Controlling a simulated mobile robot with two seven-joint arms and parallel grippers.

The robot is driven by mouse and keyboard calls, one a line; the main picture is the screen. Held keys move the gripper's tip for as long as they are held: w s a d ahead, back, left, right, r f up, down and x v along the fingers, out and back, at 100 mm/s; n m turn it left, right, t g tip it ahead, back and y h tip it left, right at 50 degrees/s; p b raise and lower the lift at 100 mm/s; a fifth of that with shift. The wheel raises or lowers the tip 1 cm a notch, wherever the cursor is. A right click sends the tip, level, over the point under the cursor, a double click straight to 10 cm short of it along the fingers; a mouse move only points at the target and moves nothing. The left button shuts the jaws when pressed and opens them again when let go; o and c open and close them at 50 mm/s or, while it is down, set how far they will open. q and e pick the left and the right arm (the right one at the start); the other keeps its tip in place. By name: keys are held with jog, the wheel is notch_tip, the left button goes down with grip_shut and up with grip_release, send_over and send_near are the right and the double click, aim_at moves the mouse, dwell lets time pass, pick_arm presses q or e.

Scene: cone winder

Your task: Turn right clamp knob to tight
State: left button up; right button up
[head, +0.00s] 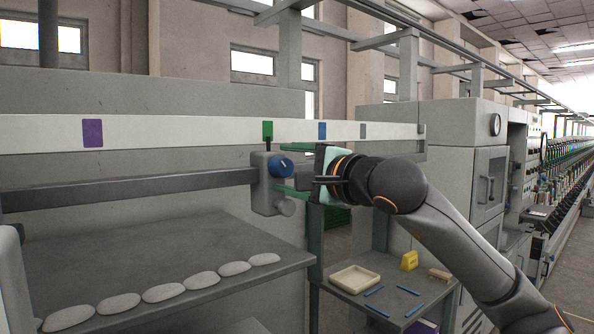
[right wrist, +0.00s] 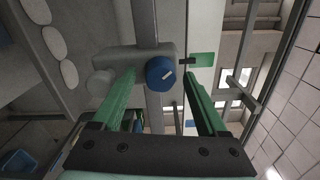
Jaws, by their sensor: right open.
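The clamp knob (head: 283,168) is a blue round knob on a grey clamp block (head: 262,197) that sits on the grey rail. In the right wrist view the knob (right wrist: 157,68) carries a short white slanted mark. My right gripper (head: 279,169) has long green fingers and is open. In the head view one finger lies above the knob and the other below it. In the right wrist view the knob shows between the two fingertips, with gaps on both sides. Whether the tips reach past its face is hard to tell. My left gripper is not in view.
A white bar (head: 200,134) with purple, green, blue and grey tags runs above the grey rail (head: 130,191). Pale oval stones (head: 163,292) line the shelf below. A side table holds a cream tray (head: 355,279), a yellow block (head: 409,260) and blue sticks.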

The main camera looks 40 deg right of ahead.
jog(key=shift+s+f, duration=0.1)
jog(key=shift+s, duration=0.3)
jog(key=s+a+b, duration=0.1)
jog(key=s+b, duration=0.4)
jog(key=s, duration=0.6)
jog(key=shift+s+a, duration=0.2)
jog(key=shift+s, duration=0.1)
